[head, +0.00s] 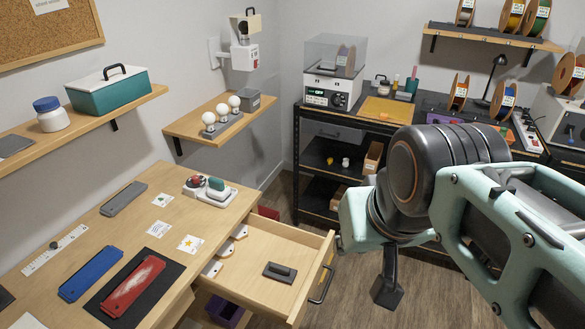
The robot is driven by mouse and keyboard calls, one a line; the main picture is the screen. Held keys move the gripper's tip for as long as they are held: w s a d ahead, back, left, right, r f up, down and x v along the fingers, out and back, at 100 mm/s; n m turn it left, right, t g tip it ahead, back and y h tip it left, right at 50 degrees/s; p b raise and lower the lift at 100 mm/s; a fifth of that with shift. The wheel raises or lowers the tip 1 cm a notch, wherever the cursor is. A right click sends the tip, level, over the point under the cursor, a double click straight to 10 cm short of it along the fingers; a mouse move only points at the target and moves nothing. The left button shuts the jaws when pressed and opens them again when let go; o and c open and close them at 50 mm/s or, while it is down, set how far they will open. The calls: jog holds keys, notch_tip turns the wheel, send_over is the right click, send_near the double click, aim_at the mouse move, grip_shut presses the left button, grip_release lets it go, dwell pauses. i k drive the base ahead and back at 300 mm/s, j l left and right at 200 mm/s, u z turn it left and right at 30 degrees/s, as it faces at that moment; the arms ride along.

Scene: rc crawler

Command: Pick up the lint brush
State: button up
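A dark, flat block with a raised handle (280,272) lies in the open desk drawer; it looks like the lint brush, though its underside is hidden. It lies flat near the middle of the drawer floor, apart from the walls. My arm fills the right side of the head view. A dark part that looks like a finger of my gripper (388,288) hangs below the arm, right of the drawer and apart from the block. The rest of my gripper is hidden behind my arm, so its opening does not show. I see nothing held.
The open drawer (325,250) juts out from the wooden desk (150,222). On the desk are a red piece (132,286) on a black mat, a blue piece (90,273), a grey bar (123,198) and cards. Open floor lies right of the drawer, before a black shelf bench (318,190).

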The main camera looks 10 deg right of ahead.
aim_at(286, 275)
jog(key=u, duration=1.1)
jog(key=i+l+z, duration=0.3)
jog(key=i+l, duration=0.2)
jog(key=l, duration=0.2)
